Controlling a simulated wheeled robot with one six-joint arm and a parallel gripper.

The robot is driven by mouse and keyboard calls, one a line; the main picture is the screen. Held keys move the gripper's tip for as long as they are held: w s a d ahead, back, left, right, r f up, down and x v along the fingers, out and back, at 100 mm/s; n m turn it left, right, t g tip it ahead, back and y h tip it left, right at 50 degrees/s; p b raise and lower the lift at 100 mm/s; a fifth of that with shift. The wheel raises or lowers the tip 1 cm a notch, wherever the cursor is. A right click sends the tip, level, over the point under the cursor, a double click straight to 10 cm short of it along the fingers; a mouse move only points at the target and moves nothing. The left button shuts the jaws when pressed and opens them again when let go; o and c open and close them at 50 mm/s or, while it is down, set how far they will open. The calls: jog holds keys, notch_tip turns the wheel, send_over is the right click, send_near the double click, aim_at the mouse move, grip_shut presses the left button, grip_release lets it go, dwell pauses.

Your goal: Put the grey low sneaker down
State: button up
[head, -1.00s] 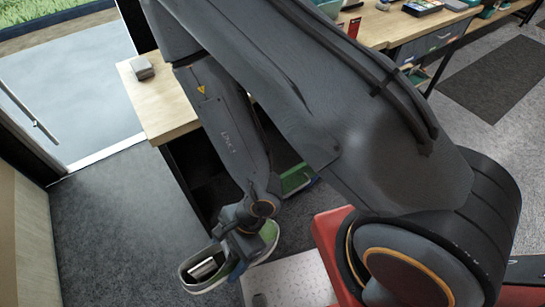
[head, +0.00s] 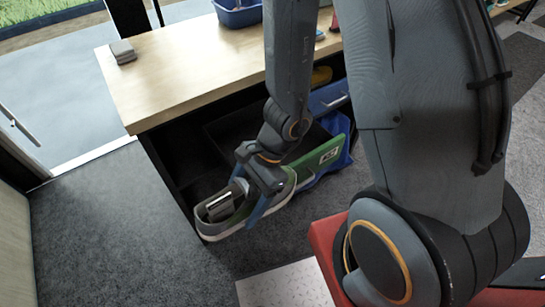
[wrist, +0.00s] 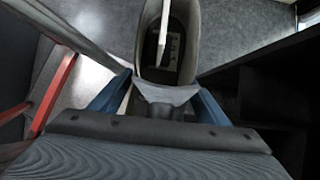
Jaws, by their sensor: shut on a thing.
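The wooden workbench (head: 180,75) carries a small grey block (head: 123,50) and a blue bin (head: 238,14). A green panel with a label (head: 322,158) and blue material (head: 340,140) are by the shelving, just right of my gripper. Grey carpet (head: 110,225) lies clear at left.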

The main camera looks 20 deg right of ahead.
jog(key=shift+w+d+f+b, duration=0.2)
jog(key=shift+w+d+b, duration=0.3)
jog(key=shift+w+b, duration=0.4)
jog(key=w+d+b, duration=0.1)
jog(key=w+d, duration=0.6)
jog(key=w, duration=0.3)
jog(key=w+d, duration=0.7)
jog(key=w, duration=0.4)
notch_tip(320, 180, down, 12)
jog(key=b, duration=1.1)
jog(key=shift+s+r, duration=0.15)
jog(key=shift+r, duration=0.05)
jog(key=shift+f, duration=0.1)
jog(key=o, duration=1.3)
jog(key=shift+o, duration=0.2)
jog(key=p+v, duration=0.1)
jog(key=v, duration=1.1)
jog(key=shift+p, duration=0.4)
jog(key=shift+a, duration=0.1)
